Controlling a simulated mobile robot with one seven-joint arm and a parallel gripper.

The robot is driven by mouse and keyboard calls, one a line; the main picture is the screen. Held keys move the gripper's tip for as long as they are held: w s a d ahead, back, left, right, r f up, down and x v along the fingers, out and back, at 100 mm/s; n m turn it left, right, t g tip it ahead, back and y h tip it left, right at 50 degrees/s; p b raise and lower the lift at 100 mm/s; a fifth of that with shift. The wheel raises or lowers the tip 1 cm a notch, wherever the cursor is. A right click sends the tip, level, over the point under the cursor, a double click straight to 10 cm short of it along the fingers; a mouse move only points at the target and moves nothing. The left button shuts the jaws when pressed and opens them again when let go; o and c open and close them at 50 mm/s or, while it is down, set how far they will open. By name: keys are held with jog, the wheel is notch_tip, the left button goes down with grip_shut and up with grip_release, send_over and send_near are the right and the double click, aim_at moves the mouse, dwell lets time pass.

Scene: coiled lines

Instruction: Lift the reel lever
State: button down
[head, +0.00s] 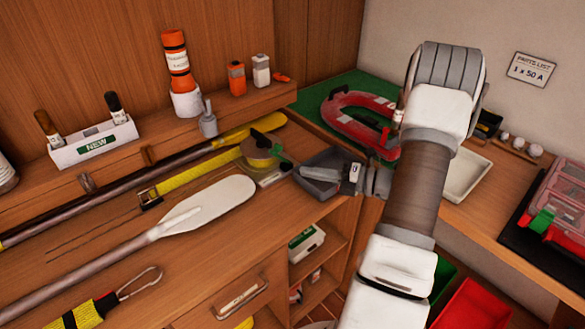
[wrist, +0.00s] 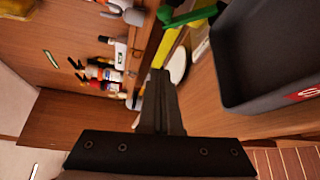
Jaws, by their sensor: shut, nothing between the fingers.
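The reel (head: 262,161) is a low yellow drum on the wooden bench, at the inner end of a yellow strap. A green lever (head: 274,151) and a black part (head: 259,137) show on its top; the green piece also shows at the top of the wrist view (wrist: 190,16). My gripper (wrist: 160,78) is shut with nothing between its fingers. In the head view it is right of the reel, beyond a grey tray, apart from the lever. My arm and the tray hide part of the gripper there.
The grey tray (head: 318,184) lies between reel and gripper; it fills the right of the wrist view (wrist: 228,70). A white paddle (head: 210,207) and long poles cover the bench's left.

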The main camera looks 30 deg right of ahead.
jog(key=shift+v, duration=1.15)
jog(key=shift+r, duration=0.1)
